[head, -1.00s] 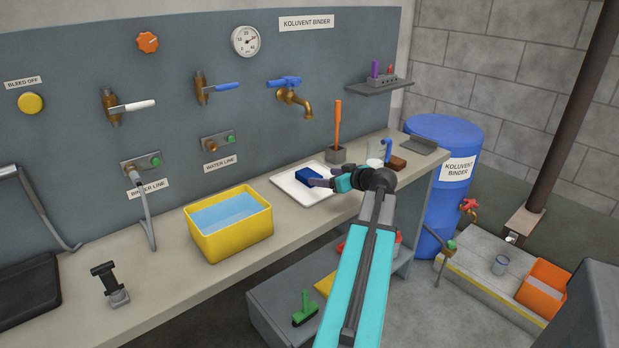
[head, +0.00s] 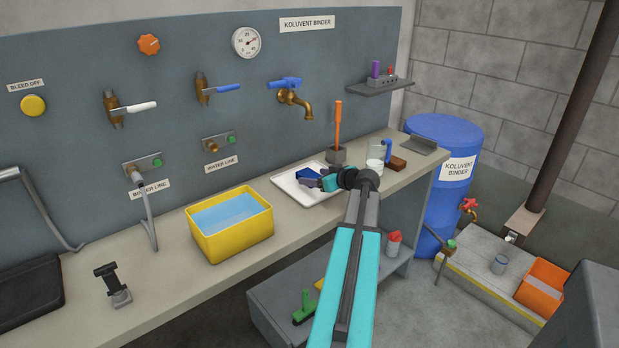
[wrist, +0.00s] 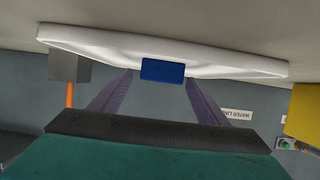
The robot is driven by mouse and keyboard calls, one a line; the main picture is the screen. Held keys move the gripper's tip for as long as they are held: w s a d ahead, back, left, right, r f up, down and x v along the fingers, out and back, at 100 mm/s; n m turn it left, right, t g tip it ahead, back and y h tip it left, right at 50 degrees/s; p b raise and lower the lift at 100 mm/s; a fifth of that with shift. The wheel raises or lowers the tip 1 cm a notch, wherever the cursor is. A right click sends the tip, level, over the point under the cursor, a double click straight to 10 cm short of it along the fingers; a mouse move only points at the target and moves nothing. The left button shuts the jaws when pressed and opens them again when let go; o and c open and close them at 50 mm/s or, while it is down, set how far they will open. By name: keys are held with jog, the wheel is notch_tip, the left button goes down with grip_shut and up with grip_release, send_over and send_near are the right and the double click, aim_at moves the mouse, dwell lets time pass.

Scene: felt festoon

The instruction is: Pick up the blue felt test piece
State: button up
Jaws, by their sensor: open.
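The blue felt test piece (head: 306,173) is a small dark-blue block on the white tray (head: 290,186) on the bench. My gripper (head: 313,182) is at the tray, with its dark fingers pointing left toward the piece and partly covering it. In the wrist view the blue piece (wrist: 162,70) shows between the two open fingertips, against the tray (wrist: 90,42). Gaps show between the piece and both fingers. I cannot tell how far the piece reaches in between them.
A yellow tub of blue liquid (head: 235,240) stands left of the tray. An orange-handled tool in a grey block (head: 337,152) stands behind it, and a clear container (head: 376,155) and a brown block (head: 397,163) are to the right. The wall panel carries taps and valves.

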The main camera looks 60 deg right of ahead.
aim_at(311, 175)
jog(key=shift+x, duration=1.6)
jog(key=c, duration=1.2)
jog(key=shift+r, duration=0.2)
jog(key=shift+a+r, duration=0.15)
jog(key=shift+r, duration=1.45)
jog(key=s+a+b, duration=0.1)
jog(key=s+a, duration=0.2)
jog(key=s, duration=0.1)
jog(key=s+a+r+b, duration=0.1)
jog(key=s+a, duration=0.2)
jog(key=s, duration=0.1)
jog(key=s+a+b, duration=0.1)
jog(key=s+a, duration=0.2)
jog(key=s, duration=0.2)
jog(key=shift+s+r, duration=0.1)
jog(key=shift+r, duration=0.1)
